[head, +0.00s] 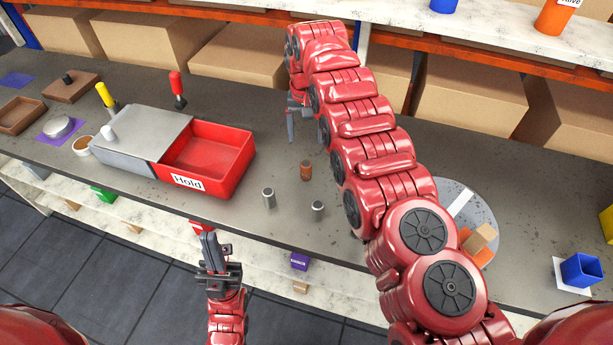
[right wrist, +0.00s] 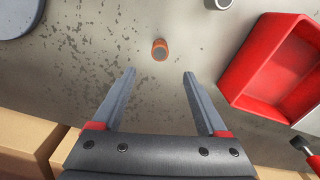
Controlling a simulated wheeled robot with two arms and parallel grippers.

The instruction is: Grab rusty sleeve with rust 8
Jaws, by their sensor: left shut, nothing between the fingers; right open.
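The rusty sleeve (head: 306,170) is a small orange-brown cylinder standing on the grey counter, right of the red tray. In the right wrist view the rusty sleeve (right wrist: 160,50) stands beyond the fingertips, roughly in line with the gap between them. My right gripper (head: 305,122) is open and empty, pointing down behind the sleeve; its two fingers show in the right wrist view (right wrist: 159,75). Two grey metal sleeves stand nearby, one to the left (head: 269,198) and one to the right (head: 317,211). My left gripper (head: 208,236) is shut and empty, in front of the counter edge.
The red tray (head: 236,174) labelled "Hold" adjoins a grey-lidded box (head: 150,130). Yellow (head: 107,96) and red-handled (head: 177,90) tools stand near it. A round grey plate (head: 480,215) with blocks lies right of my right arm. A blue container (head: 582,270) is far right. Cardboard boxes line the back.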

